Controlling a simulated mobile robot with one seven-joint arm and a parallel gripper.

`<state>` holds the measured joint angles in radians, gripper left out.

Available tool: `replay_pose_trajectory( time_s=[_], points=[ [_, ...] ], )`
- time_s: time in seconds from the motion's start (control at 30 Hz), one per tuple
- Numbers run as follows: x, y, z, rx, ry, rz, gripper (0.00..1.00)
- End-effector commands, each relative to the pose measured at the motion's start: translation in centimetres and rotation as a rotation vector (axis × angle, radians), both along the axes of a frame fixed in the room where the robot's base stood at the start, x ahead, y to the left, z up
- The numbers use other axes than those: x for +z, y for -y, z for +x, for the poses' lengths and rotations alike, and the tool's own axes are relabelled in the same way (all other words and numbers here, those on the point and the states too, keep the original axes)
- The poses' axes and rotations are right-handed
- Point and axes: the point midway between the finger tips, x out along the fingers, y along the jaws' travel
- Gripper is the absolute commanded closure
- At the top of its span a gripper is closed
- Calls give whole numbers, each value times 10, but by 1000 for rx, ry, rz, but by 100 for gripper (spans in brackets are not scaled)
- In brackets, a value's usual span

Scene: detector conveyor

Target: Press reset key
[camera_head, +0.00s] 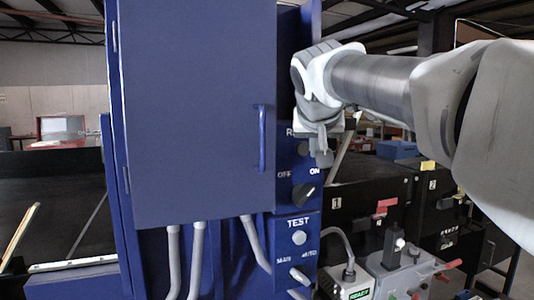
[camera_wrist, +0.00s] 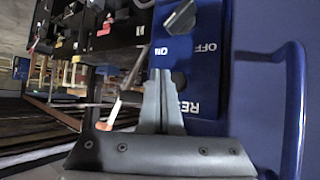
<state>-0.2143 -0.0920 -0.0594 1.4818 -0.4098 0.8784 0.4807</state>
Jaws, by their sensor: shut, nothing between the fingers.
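The blue control panel (camera_head: 283,165) has a label starting with "RES", partly hidden by my gripper. A dark round key (camera_head: 303,149) sits by that label; in the wrist view the dark key (camera_wrist: 179,79) lies just right of my fingertips. My gripper (camera_head: 324,161) is shut and empty, with its fingers pointing down in front of the panel's right edge. In the wrist view my gripper (camera_wrist: 158,74) overlaps the panel's edge beside the key. I cannot tell whether it touches the panel.
A black OFF/ON knob (camera_head: 304,194) is below the key, with a pale TEST button (camera_head: 299,238) lower down. A blue cabinet door (camera_head: 195,110) with a vertical handle (camera_head: 262,138) stands left. A box with a green display (camera_head: 357,292) is at lower right.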

Motion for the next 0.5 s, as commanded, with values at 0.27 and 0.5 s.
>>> replay_pose_trajectory(
  time_s=[0.27,0.5],
  points=[
    [-2,8,-25,0,0,1,100],
    [-1,9,-29,0,-2,0,100]
  ],
)
